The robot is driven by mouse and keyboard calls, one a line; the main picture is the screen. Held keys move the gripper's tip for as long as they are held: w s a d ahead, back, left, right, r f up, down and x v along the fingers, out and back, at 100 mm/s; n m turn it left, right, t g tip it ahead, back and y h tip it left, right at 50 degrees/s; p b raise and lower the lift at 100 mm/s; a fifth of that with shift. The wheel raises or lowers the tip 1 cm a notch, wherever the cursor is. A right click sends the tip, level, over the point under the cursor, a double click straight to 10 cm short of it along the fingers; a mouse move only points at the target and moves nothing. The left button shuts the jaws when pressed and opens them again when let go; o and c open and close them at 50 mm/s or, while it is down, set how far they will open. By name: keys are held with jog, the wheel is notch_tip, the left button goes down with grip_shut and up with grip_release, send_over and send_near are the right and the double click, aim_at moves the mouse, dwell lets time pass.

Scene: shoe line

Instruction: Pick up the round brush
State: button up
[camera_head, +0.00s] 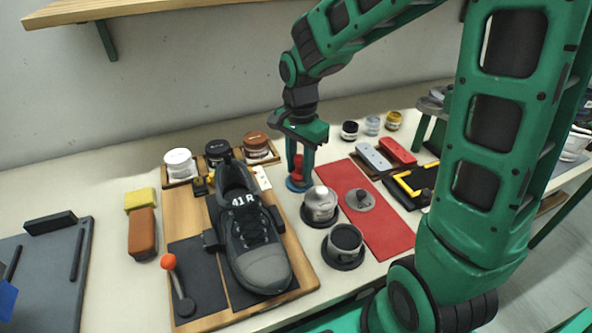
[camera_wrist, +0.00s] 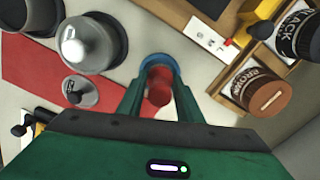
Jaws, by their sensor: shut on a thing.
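The round brush appears to be the upright piece with a red handle (camera_head: 297,167) over a round blue base (camera_head: 299,185), standing at the back middle of the table. The red handle (camera_wrist: 159,86) and blue rim (camera_wrist: 157,60) also show in the wrist view, between the fingers. My gripper (camera_head: 303,168) points down, with its green fingers shut on the red handle. It also shows in the wrist view (camera_wrist: 158,82). The bristles are hidden, and I cannot tell whether the base touches the table.
A lidded grey pot (camera_head: 320,206) stands close in front, with an open dark pot (camera_head: 345,240) nearer. A red mat (camera_head: 383,228) lies to the right. A sneaker (camera_head: 255,245) on a wooden board and a tray with jars (camera_head: 257,146) stand to the left.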

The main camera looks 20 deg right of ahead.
aim_at(300, 156)
jog(key=shift+r, duration=0.15)
notch_tip(300, 156, up, 4)
jog(key=shift+r, duration=0.1)
jog(key=s+a+r, duration=0.5)
jog(key=s+r, duration=0.1)
jog(key=s, duration=0.4)
jog(key=shift+s+a+r, duration=0.15)
jog(key=shift+s+r, duration=0.05)
jog(key=shift+r, duration=0.05)
jog(key=shift+s, duration=0.15)
dwell(0.4)
